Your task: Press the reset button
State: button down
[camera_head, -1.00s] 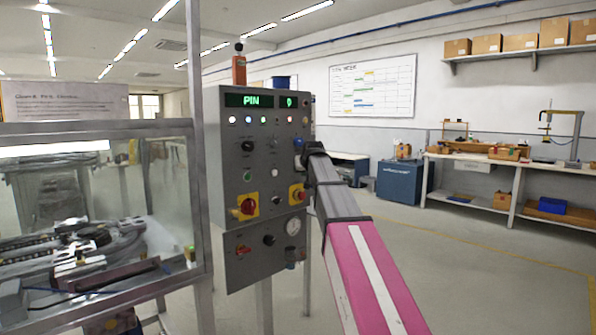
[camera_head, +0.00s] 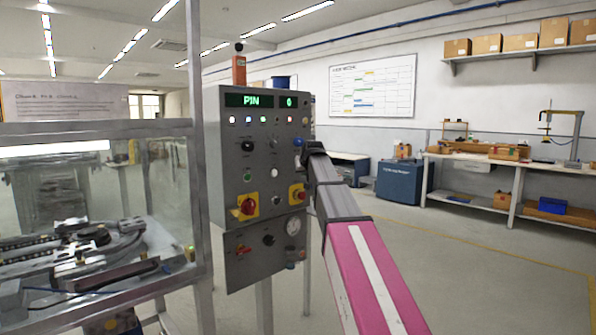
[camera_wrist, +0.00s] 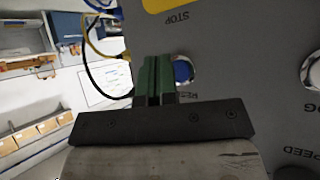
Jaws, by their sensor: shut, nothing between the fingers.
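The reset button is a blue round button (camera_head: 298,142) near the right edge of the grey control panel (camera_head: 228,170). In the wrist view the blue button (camera_wrist: 182,72) sits in a pale ring, with a partly hidden, upside-down label starting "RES" below it. My gripper's green fingers (camera_wrist: 154,80) are together and empty. They cover the left part of the button's ring in that view. Whether they touch the panel cannot be told. In the head view my arm's grey end is just right of the blue button, and the fingers cannot be made out.
A red emergency knob on yellow (camera_head: 248,206) and another red knob on yellow (camera_head: 298,194) sit lower on the panel. A glazed case (camera_head: 95,215) with a track stands at left.

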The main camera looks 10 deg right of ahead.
jog(key=shift+w, duration=0.1)
jog(key=shift+w+a, duration=0.25)
dwell(0.3)
jog(key=shift+w+a, duration=0.25)
jog(key=shift+w, duration=0.1)
dwell(0.8)
jog(key=shift+s, duration=0.1)
jog(key=shift+s+d, duration=0.45)
jog(key=shift+s, duration=0.15)
jog(key=shift+s+d, duration=0.1)
dwell(0.3)
jog(key=s+d, duration=0.1)
jog(key=s, duration=0.1)
jog(key=s+d, duration=0.1)
jog(key=shift+s+d, duration=0.4)
dwell(0.6)
